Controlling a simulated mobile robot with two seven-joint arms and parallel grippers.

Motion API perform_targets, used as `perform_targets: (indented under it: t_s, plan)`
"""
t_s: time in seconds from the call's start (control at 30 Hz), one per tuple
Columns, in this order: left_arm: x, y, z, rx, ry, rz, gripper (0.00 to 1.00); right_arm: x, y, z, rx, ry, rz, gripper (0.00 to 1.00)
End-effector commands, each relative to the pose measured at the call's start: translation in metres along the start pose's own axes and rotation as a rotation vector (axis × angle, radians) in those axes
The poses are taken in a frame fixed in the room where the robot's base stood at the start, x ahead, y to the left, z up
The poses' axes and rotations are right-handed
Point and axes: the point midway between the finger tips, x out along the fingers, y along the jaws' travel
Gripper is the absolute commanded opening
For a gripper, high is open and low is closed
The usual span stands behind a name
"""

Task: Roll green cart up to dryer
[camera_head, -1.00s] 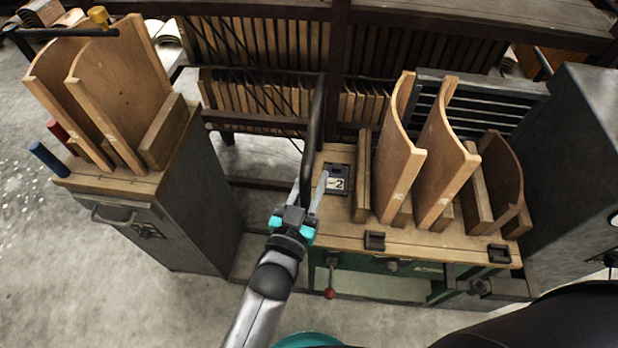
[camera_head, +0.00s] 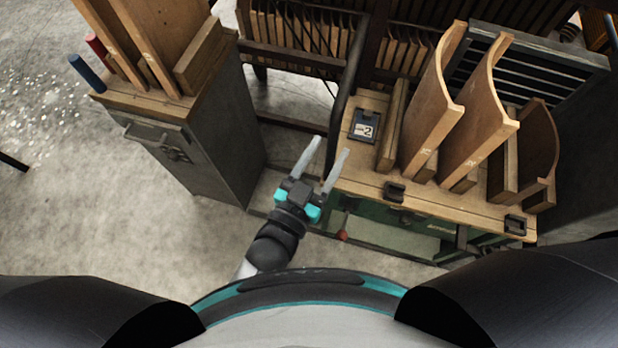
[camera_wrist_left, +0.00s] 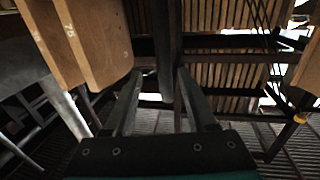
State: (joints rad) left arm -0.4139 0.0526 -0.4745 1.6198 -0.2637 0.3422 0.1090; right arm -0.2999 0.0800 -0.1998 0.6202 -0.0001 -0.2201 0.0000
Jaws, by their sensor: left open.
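The green cart (camera_head: 380,235) stands right of centre in the head view. It has a wooden top, a green lower frame and a dark upright bar (camera_head: 347,100) at its left edge. My left gripper (camera_head: 329,148) is open at the cart's near left corner, its fingertips close to the lower part of the bar. In the left wrist view the bar (camera_wrist_left: 163,45) shows between the open fingers (camera_wrist_left: 155,80); I cannot tell whether they touch it. A grey louvred unit (camera_head: 530,62) stands behind the cart; I cannot tell whether it is the dryer. My right gripper is out of view.
Curved wooden boards (camera_head: 440,105) and a black tag marked 2 (camera_head: 365,126) are on the cart top. A grey cabinet (camera_head: 215,130) with boards stands to the left. Wooden slat racks (camera_head: 290,35) line the back. Bare concrete floor (camera_head: 60,210) lies front left.

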Motion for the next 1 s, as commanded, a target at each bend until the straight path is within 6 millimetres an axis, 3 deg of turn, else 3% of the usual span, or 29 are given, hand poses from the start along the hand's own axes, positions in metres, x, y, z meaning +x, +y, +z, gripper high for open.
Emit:
perform_targets:
  t_s: [0.2, 0.4, 1.0]
  plan:
    - [-0.046, 0.001, 0.0, 0.0, -0.003, 0.002, 0.57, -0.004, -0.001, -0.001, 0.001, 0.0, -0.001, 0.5]
    - [-0.069, 0.001, 0.0, -0.001, 0.0, 0.001, 0.57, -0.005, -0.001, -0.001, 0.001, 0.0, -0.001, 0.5]
    - [-0.074, 0.001, 0.0, 0.0, 0.001, 0.002, 0.57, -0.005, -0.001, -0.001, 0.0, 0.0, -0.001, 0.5]
